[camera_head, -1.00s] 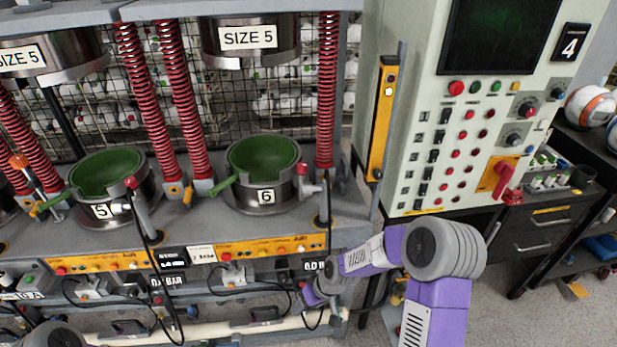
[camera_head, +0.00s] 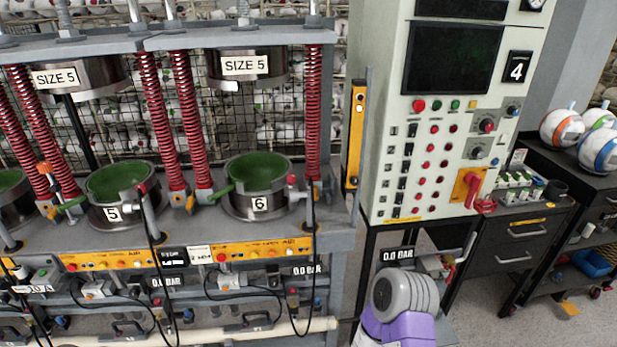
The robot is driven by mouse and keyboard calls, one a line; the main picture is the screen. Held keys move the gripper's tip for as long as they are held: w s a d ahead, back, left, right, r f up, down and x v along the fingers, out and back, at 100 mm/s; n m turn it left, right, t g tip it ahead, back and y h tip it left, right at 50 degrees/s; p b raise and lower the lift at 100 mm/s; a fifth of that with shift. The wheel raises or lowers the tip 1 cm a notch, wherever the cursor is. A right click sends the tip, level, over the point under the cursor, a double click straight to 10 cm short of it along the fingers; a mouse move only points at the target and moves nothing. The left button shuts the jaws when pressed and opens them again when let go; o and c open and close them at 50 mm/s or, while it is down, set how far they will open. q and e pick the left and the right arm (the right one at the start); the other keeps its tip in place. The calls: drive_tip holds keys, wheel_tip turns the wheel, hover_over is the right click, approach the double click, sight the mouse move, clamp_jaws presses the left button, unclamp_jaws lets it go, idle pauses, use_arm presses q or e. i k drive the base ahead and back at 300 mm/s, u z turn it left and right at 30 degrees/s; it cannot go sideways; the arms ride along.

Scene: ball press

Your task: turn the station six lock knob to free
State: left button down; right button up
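Station six is the open green-lined cup (camera_head: 256,176) with the label 6 (camera_head: 260,204) on the press bench, under a SIZE 5 upper die (camera_head: 246,66). A red-tipped fitting (camera_head: 293,180) stands at the cup's right side, and a green handle (camera_head: 221,192) at its left. An orange control strip (camera_head: 268,251) with small knobs and buttons runs below the cup. The controls are too small to tell which one is the lock knob or how it is turned. The grey and purple part at the bottom right is my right arm. Neither of my grippers shows.
Station five's cup (camera_head: 118,182) stands to the left. A control cabinet (camera_head: 385,150) with a dark screen (camera_head: 452,57) stands right of the bench. A dark drawer unit (camera_head: 520,245) is farther right. Hoses and a pale pipe (camera_head: 235,335) run below the bench edge.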

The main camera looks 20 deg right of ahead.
sight(291, 179)
drive_tip(key=z, duration=1.05)
drive_tip(key=i, duration=0.65)
drive_tip(key=u, duration=0.7)
